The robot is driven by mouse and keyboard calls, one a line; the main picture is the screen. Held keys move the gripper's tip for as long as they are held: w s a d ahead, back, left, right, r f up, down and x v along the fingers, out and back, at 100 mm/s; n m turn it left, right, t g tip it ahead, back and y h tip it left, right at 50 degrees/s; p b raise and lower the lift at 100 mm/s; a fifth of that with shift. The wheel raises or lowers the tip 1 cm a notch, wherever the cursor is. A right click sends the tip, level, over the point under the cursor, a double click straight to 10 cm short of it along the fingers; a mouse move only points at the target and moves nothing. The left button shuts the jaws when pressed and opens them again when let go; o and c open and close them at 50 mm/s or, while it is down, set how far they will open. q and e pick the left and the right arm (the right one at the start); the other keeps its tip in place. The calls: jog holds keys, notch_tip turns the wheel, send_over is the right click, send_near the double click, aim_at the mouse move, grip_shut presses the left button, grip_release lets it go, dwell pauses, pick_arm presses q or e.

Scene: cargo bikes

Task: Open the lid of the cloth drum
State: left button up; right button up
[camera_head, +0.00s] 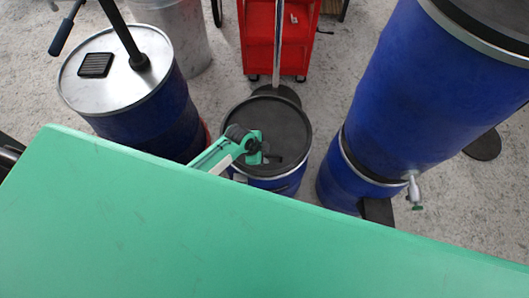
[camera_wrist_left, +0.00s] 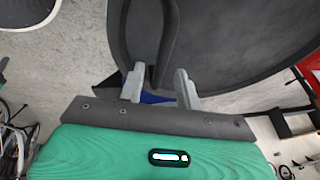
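A blue drum with a round black lid (camera_head: 285,116) stands in the middle of the head view. The lid lies flat on it. My left gripper (camera_head: 268,158) is over the near part of the lid. In the left wrist view, the black lid (camera_wrist_left: 235,45) fills the upper right and carries a raised dark handle ridge (camera_wrist_left: 168,45). My left gripper (camera_wrist_left: 160,86) is open, with two grey fingers apart and the near end of the ridge between them in the picture. I cannot tell whether they touch it. My right gripper is not in view.
A blue drum with a metal top (camera_head: 110,73) stands at the left, and a large blue drum (camera_head: 410,90) with a tap (camera_head: 413,190) at the right. A red cabinet (camera_head: 258,40) and metal pole (camera_head: 278,45) are behind. A green surface fills the front.

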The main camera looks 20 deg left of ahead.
pick_arm(q)
jog(key=shift+f, duration=0.15)
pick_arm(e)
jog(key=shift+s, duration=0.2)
pick_arm(q)
jog(key=c, duration=0.7)
grip_shut()
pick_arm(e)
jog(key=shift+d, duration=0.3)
